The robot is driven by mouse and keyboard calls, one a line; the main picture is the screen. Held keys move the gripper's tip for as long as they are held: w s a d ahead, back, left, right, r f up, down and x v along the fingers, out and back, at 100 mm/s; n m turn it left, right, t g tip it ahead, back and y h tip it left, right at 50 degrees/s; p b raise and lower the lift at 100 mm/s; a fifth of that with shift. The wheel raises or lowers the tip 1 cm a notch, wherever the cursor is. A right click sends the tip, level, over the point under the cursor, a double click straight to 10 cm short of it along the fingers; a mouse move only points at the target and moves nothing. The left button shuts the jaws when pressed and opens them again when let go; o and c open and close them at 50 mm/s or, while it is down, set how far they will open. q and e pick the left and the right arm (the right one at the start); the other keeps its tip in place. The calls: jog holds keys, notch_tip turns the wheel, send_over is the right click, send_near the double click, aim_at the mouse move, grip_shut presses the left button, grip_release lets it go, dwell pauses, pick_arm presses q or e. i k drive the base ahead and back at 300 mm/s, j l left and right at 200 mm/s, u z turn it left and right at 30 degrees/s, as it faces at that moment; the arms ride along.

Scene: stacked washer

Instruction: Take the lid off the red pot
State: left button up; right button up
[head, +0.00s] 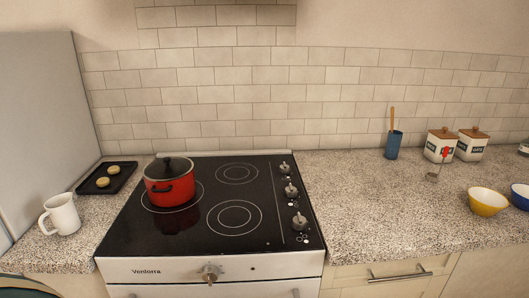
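Neither of my grippers is in the head view, and nothing touches the pot or the lid.
A blue utensil cup (393,146), two canisters (440,146) and a yellow bowl (487,203) stand on the right counter, which is clear near the stove.

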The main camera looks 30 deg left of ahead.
aim_at(166, 169)
jog(key=u, duration=1.55)
